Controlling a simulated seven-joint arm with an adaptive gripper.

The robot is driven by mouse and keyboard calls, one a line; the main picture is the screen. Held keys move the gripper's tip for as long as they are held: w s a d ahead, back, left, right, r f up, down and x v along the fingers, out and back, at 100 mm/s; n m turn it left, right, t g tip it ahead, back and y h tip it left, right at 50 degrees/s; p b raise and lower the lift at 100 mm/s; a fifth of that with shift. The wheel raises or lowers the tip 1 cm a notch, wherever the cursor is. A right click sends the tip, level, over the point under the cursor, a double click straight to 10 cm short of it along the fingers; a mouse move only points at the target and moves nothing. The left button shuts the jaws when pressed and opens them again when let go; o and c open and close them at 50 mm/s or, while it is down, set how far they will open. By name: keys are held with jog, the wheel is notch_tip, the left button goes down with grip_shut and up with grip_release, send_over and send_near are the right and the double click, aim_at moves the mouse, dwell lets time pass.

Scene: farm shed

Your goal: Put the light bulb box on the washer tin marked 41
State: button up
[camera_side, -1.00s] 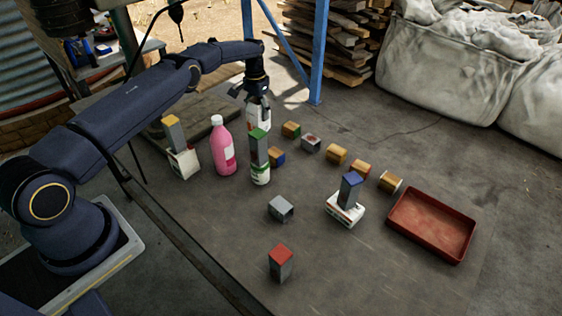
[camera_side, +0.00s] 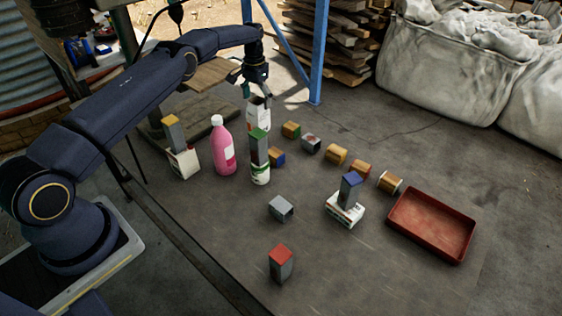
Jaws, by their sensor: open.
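My gripper (camera_side: 257,95) is at the back of the work area, fingers apart, just above a white container (camera_side: 258,118) with a dark top. I cannot tell if they touch. No marking 41 is readable, so I cannot tell which thing is the washer tin. Grey upright blocks have coloured tops: yellow (camera_side: 173,131), green (camera_side: 258,147), blue (camera_side: 350,188) and red (camera_side: 281,264). The first three stand on white items; the red-topped one stands on the floor. The light bulb box cannot be identified for sure; several small boxes, such as a yellow-brown one (camera_side: 336,154), lie in a row.
A pink bottle (camera_side: 223,148) stands left of the green-topped stack. A grey block (camera_side: 281,208) lies in the middle. An empty red tray (camera_side: 399,237) is at the right. A blue post (camera_side: 319,60) rises behind. The front right floor is clear.

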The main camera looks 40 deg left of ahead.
jog(key=s+d+r+t, duration=0.1)
jog(key=s+d+r, duration=0.1)
jog(key=r, duration=0.9)
jog(key=s+d+r, duration=0.1)
jog(key=d+r, duration=0.2)
jog(key=r, duration=0.7)
jog(key=s+d+r+t, duration=0.2)
jog(key=s+d+r, duration=0.3)
jog(key=s+r, duration=0.55)
jog(key=s+d+t, duration=0.1)
jog(key=s+d, duration=0.3)
jog(key=s, duration=1.1)
jog(key=s+d+f+t, duration=0.1)
jog(key=s+d+f, duration=0.1)
jog(key=s+f, duration=0.4)
jog(key=s, duration=0.5)
jog(key=shift+f+t, duration=0.3)
